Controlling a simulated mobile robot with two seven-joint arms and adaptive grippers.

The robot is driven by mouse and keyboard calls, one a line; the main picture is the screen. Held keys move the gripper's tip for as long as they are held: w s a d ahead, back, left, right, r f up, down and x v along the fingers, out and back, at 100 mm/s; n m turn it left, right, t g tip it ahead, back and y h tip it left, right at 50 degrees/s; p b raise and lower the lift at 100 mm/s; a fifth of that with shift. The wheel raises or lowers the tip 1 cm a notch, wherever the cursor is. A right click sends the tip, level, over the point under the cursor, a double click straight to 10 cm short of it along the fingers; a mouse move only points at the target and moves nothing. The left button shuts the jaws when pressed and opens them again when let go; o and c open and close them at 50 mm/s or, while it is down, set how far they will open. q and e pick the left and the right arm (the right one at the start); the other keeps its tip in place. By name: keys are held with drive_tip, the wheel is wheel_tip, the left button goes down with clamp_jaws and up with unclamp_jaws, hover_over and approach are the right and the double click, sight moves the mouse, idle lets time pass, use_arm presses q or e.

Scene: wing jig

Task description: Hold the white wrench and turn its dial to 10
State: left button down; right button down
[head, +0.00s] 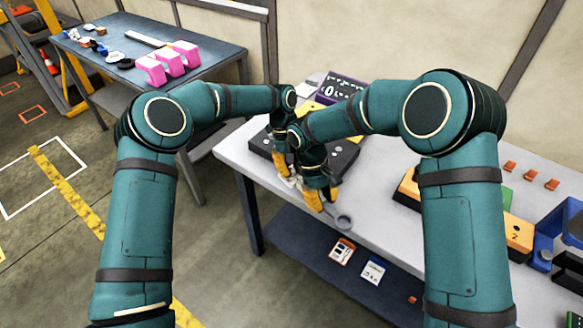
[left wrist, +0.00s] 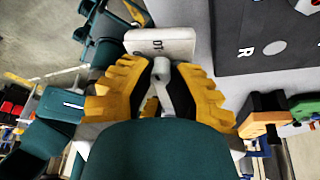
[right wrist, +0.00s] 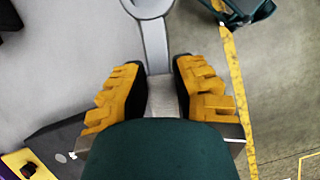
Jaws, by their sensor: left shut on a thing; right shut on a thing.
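The white wrench shows its grey ring end (head: 344,222) at the front edge of the white table in the head view. In the right wrist view its bar and ring (right wrist: 155,45) run up from between my fingers. My right gripper (right wrist: 161,72) is shut on this bar. In the left wrist view a white block (left wrist: 150,38) with dark characters like a 0 and a 1 lies just beyond my left gripper (left wrist: 165,76). The left gripper is shut on a grey, rod-like part of the wrench (left wrist: 165,92). The dial's setting is not clear. In the head view, the grippers hide much of the wrench.
A dark board (head: 344,155) lies behind the grippers, with a purple display (head: 345,88) beyond it. Orange blocks (head: 518,238) and a blue stand (head: 553,225) are at the right. A blue table (head: 130,72) with pink blocks stands at the back left. Cards lie on the lower shelf (head: 295,235).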

use_arm(q)
drive_tip(key=shift+m+y, duration=0.4)
drive_tip(key=shift+m, duration=0.7)
drive_tip(key=c, duration=0.8)
unclamp_jaws()
drive_tip(key=shift+c, duration=0.2)
drive_tip(key=shift+r, duration=0.1)
drive_tip(key=v, duration=1.2)
drive_tip(key=shift+w, duration=0.15)
drive_tip(key=shift+d, duration=0.1)
